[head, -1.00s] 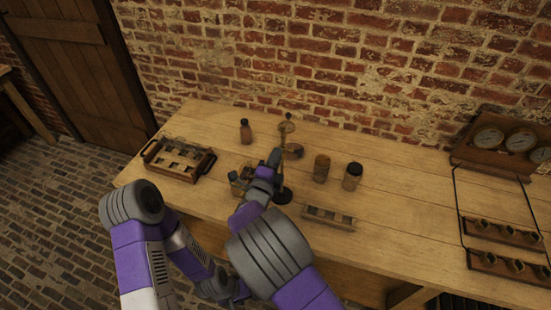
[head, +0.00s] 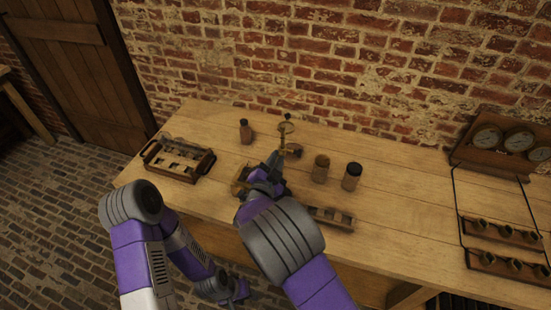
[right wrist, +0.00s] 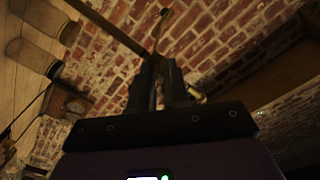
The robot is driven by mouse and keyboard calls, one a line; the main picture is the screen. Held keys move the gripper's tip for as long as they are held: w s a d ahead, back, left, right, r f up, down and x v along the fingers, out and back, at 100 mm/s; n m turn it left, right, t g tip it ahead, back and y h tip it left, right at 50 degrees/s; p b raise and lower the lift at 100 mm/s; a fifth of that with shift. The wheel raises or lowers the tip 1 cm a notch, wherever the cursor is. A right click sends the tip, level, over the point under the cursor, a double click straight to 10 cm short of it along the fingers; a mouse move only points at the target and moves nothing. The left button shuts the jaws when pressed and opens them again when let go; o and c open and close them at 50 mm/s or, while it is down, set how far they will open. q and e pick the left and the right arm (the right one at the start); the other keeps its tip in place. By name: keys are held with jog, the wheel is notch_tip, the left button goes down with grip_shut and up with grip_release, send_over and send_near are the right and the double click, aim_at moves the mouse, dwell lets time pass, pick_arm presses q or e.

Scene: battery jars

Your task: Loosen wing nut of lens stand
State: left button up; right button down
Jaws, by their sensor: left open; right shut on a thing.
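The lens stand (head: 285,129) stands upright in the middle of the table, its ring at the top and its lower part hidden behind my right arm in the head view. My right gripper (head: 276,160) is at the stand's post. In the right wrist view the right fingers (right wrist: 166,78) are closed together at the stand, with brass showing beside them. They are shut on the wing nut, which is mostly hidden. My left gripper (head: 240,292) is open and low in front of the table, away from the stand.
A wooden tray (head: 206,164) is at the table's left end. A small brown bottle (head: 246,132) is behind, and two jars (head: 321,170) (head: 352,177) are right of the stand. A low rack (head: 332,217) is in front, partly hidden. The table's right middle is clear.

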jog(key=n+p, duration=0.1)
jog(key=n, duration=0.2)
jog(key=n+p, duration=0.2)
jog(key=n, duration=0.2)
jog(key=n+p, duration=0.1)
jog(key=n, duration=0.3)
jog(key=shift+s+d+p, duration=0.15)
jog(key=shift+d+p, duration=0.15)
jog(key=shift+f+n, duration=0.1)
jog(key=shift+n, duration=0.3)
jog(key=c, duration=1.1)
grip_release()
jog(key=shift+c, duration=0.2)
jog(key=shift+s, duration=0.1)
jog(key=v, duration=0.7)
jog(key=shift+s, duration=0.2)
